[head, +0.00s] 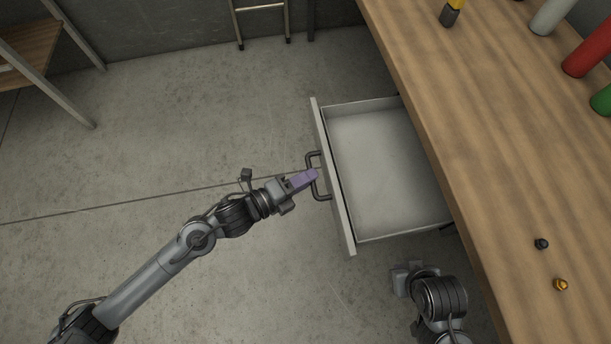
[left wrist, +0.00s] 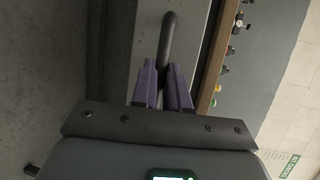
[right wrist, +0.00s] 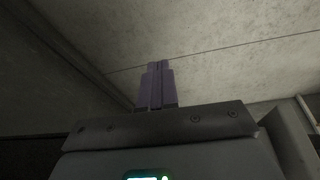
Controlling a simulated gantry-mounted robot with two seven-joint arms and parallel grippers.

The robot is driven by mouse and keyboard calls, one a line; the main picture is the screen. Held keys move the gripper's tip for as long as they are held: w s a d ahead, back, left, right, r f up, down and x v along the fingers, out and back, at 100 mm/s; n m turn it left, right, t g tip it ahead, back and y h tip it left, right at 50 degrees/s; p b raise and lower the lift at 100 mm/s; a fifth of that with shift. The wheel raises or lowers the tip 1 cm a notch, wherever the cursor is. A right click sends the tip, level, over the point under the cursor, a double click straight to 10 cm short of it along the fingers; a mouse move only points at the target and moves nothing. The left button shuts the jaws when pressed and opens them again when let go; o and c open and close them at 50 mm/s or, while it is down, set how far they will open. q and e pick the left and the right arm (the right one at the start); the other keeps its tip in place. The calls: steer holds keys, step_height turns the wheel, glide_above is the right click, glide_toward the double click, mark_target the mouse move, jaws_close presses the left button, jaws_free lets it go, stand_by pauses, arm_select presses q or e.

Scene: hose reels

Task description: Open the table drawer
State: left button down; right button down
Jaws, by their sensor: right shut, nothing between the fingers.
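The table drawer (head: 376,172) stands pulled well out from the wooden table, and its empty pale interior shows in the head view. Its dark bar handle (head: 315,189) is on the front panel, facing left. My left gripper (head: 314,174) is at this handle. In the left wrist view the purple fingers (left wrist: 165,88) sit on either side of the handle bar (left wrist: 167,35), close against it. My right gripper (right wrist: 159,68) is shut and empty in the right wrist view, pointing towards bare concrete. In the head view its fingers are not clear, low beside the table.
The wooden table (head: 480,130) runs down the right, with a dark knob (head: 541,244), a gold knob (head: 561,285) and coloured cylinders (head: 588,52) on it. A shelf (head: 30,50) stands at the upper left. The floor left of the drawer is clear.

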arm_select(q)
steer(key=c, duration=1.1)
jaws_free()
steer(key=shift+a, duration=0.1)
steer(key=shift+c, duration=0.2)
steer(key=p+v, duration=0.3)
steer(key=v, duration=0.7)
steer(key=shift+s+a, duration=0.25)
steer(key=shift+a, duration=0.05)
